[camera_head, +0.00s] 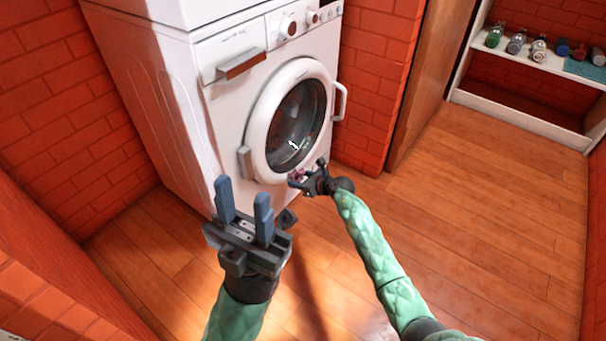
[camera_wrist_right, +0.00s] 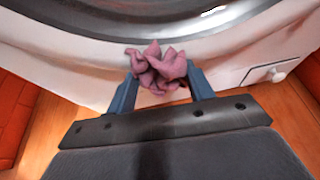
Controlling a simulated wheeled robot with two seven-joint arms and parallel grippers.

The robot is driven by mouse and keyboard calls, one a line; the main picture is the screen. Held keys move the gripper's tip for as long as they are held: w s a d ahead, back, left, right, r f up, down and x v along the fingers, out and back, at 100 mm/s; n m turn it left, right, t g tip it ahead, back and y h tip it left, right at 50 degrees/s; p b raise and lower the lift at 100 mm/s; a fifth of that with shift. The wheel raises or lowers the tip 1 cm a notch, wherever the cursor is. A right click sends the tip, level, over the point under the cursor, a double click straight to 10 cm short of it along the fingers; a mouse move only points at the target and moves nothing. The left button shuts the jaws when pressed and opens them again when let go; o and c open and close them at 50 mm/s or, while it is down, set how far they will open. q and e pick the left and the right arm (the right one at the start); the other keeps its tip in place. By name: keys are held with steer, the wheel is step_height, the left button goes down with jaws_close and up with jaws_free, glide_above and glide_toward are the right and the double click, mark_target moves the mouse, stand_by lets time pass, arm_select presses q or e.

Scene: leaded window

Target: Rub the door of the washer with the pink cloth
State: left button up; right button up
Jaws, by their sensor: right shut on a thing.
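The white washer (camera_head: 215,110) stands against the brick wall, and its round door (camera_head: 292,122) with dark glass is closed. In the right wrist view the door's rim (camera_wrist_right: 90,35) curves across the top. My right gripper (camera_head: 300,180) is at the lower edge of the door, shut on the crumpled pink cloth (camera_wrist_right: 158,70). The cloth bunches out past the fingertips and overlaps the washer front just under the door rim; I cannot tell whether it touches. My left gripper (camera_head: 244,200) is open and empty, in front of the washer's lower left part.
A white shelf (camera_head: 515,118) with several bottles (camera_head: 517,42) stands at the back right. Brick walls (camera_head: 55,110) close in on the left. The wooden floor (camera_head: 480,210) is clear on the right.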

steer(key=shift+s+a, duration=0.1)
steer(key=shift+s, duration=0.1)
steer(key=shift+s+d+p, duration=0.3)
steer(key=shift+s+d, duration=0.25)
steer(key=shift+d, duration=0.25)
steer(key=shift+s+d+p, duration=0.3)
steer(key=shift+s+d, duration=0.2)
steer(key=shift+d, duration=0.3)
steer(key=shift+s+d+p, duration=0.3)
steer(key=shift+s+d, duration=0.25)
steer(key=shift+d, duration=0.25)
steer(key=shift+s+d+p, duration=0.45)
steer(key=shift+s+d, duration=0.45)
steer(key=shift+d, duration=0.3)
